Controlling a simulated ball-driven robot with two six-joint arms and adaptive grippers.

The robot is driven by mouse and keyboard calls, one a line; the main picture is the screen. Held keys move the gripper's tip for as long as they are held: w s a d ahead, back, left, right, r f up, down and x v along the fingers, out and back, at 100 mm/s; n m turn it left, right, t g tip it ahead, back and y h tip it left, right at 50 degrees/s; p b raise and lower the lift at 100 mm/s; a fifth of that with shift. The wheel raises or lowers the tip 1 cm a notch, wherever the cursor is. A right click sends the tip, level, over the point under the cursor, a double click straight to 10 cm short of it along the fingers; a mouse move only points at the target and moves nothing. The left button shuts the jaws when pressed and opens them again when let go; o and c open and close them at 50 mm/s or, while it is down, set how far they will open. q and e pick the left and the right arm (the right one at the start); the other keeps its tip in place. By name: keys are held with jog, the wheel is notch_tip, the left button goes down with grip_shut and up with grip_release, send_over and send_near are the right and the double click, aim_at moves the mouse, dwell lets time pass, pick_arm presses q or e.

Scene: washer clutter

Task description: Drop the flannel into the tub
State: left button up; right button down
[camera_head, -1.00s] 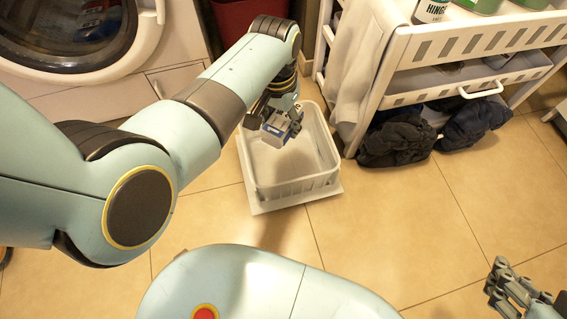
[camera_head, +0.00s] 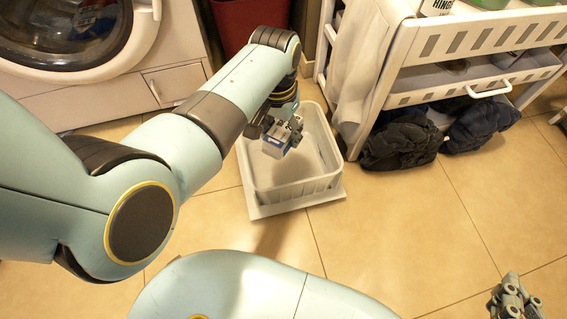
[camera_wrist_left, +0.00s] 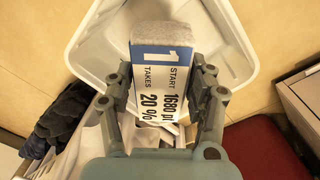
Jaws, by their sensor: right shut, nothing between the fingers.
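My left gripper (camera_head: 278,127) is shut on a grey block with a blue-and-white printed face (camera_head: 275,144), held over the white tub (camera_head: 262,193). In the left wrist view, the fingers (camera_wrist_left: 163,95) flank the block (camera_wrist_left: 163,75); its top looks grey and fuzzy. I cannot tell whether it is a banded flannel or a box. The tub's rim (camera_wrist_left: 238,45) is behind it in that view. A pale cloth (camera_head: 357,75) hangs on the cart's side. My right gripper (camera_head: 513,296) is shut and empty at the bottom right.
A white cart (camera_head: 475,85) stands right of the tub, with dark bundled cloths (camera_head: 400,143) beneath it. A washing machine (camera_head: 75,75) is at the left, a dark red bin (camera_head: 245,22) behind the tub. The tiled floor in front is clear.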

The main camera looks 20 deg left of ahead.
pick_arm(q)
jog(key=o, duration=0.4)
jog(key=shift+c, duration=0.2)
jog(key=shift+r, duration=0.3)
jog(key=r+p, duration=0.7)
jog(key=shift+w, duration=0.25)
jog(key=w+a+r+m+p, duration=0.1)
jog(key=r+m+p, duration=0.2)
jog(key=r+p, duration=0.5)
jog(key=w+a+r+m+p, duration=0.1)
jog(key=r+p, duration=0.7)
jog(key=r, duration=1.1)
jog(key=w+m, duration=0.1)
jog(key=m, duration=0.1)
jog(key=shift+a+r+m, duration=0.2)
jog(key=shift+a+m, duration=0.1)
pick_arm(e)
jog(key=w+r+t, duration=0.1)
jog(key=w+r, duration=0.2)
jog(key=r, duration=1.1)
jog(key=w+r+t, duration=0.2)
jog(key=r, duration=1.3)
jog(key=shift+w, duration=0.4)
jog(key=shift+f, duration=0.1)
